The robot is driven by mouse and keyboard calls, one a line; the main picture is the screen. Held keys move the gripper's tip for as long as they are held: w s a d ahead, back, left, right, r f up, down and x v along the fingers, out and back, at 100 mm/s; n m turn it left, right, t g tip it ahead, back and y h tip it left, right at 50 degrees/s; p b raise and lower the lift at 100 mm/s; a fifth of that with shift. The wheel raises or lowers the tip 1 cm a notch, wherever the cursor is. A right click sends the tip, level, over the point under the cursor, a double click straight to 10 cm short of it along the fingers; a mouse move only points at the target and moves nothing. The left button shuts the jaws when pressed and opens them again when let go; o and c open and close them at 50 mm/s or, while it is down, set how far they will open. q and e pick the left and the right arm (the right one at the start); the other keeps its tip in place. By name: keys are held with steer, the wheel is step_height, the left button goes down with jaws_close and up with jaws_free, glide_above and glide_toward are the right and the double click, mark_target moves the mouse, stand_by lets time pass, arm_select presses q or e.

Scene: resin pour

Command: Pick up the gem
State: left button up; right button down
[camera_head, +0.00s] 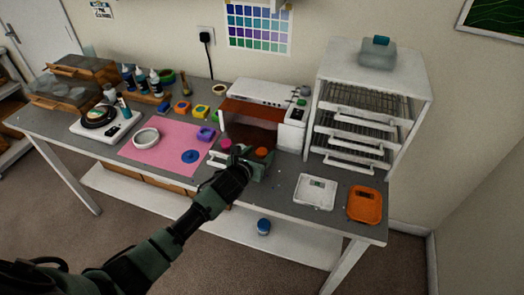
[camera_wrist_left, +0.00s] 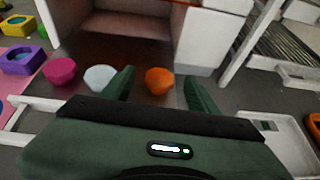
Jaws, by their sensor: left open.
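Three small rounded pieces that look like gems sit in a row on the brown surface before the open box. They are pink (camera_wrist_left: 60,71), pale blue-white (camera_wrist_left: 99,79) and orange (camera_wrist_left: 159,81); which one the task means cannot be told. My left gripper (camera_wrist_left: 162,86) is open, and the orange piece shows between its two fingers. Contact with it cannot be seen. In the head view, my left gripper (camera_head: 257,159) is over the same spot, with the orange piece (camera_head: 262,151) by its fingers and the pink piece (camera_head: 226,143) to the left. My right gripper is not in view.
The white box (camera_head: 293,129) with a brown interior stands behind the pieces. A white drying rack (camera_head: 394,138) is to the right, with a flat white scale (camera_head: 315,192) and an orange tray (camera_head: 365,205) before it. A pink mat (camera_head: 150,158) with several items lies left.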

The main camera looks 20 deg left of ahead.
arm_select(q)
steer(key=shift+w+f, duration=0.25)
steer(key=shift+w, duration=0.3)
steer(key=shift+c, duration=0.3)
jaws_close()
steer(key=shift+r, duration=0.1)
